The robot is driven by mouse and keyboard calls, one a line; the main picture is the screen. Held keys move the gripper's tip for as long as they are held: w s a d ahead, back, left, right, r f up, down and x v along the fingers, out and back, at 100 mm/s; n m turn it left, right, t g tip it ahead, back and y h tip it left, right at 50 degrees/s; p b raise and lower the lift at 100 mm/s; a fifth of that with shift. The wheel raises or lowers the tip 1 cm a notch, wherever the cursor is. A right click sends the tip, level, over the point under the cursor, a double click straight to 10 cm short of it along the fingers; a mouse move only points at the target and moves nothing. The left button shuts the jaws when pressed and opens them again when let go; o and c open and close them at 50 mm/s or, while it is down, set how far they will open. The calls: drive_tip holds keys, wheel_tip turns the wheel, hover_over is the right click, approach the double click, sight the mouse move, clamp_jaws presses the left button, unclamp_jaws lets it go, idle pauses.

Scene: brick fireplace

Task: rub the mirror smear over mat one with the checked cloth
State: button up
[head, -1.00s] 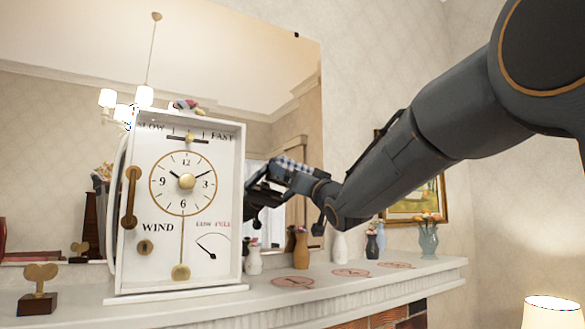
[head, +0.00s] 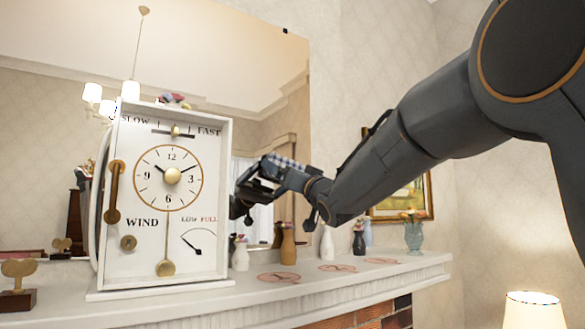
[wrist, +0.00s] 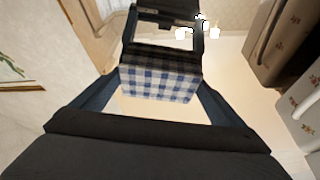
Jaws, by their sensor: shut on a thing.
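My gripper (head: 252,188) is shut on the blue-and-white checked cloth (head: 285,162). In the head view it is in front of the mirror (head: 240,75), just right of the clock, above the mantel. In the wrist view the checked cloth (wrist: 160,78) shows between the fingers. I cannot tell whether the cloth touches the glass. Three flat, round reddish mats lie in a row on the mantel: one nearest the clock (head: 279,277), a middle one (head: 338,268) and a far one (head: 381,261). Their markings are too small to read. I cannot make out a smear.
The white clock (head: 200,240) stands close left of my gripper. Behind the mats stand a white vase (head: 240,256), a brown vase (head: 289,246), another white vase (head: 327,244), a dark vase (head: 359,242) and a teal vase (head: 413,237). A lamp (head: 532,312) stands lower right.

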drive_tip(key=shift+s+a+b, duration=0.7)
drive_tip(key=shift+s+a, duration=0.3)
drive_tip(key=shift+a, duration=0.3)
drive_tip(key=shift+s+a+b, duration=0.7)
drive_tip(key=shift+s+a, duration=0.35)
drive_tip(key=shift+a, duration=0.3)
drive_tip(key=shift+s+a+b, duration=0.7)
drive_tip(key=shift+s+a, duration=0.3)
drive_tip(key=shift+a, duration=0.3)
drive_tip(key=shift+s+d+b, duration=0.7)
drive_tip(key=shift+s+d, duration=0.2)
drive_tip(key=shift+s, duration=0.3)
drive_tip(key=shift+s+d+b, duration=0.65)
drive_tip(key=shift+s+d, duration=0.25)
drive_tip(key=shift+s, duration=0.25)
drive_tip(key=shift+s+d, duration=0.1)
drive_tip(key=shift+s+d+b, duration=0.65)
drive_tip(key=shift+s+d, duration=0.15)
drive_tip(key=shift+s, duration=0.3)
drive_tip(key=shift+r, duration=0.15)
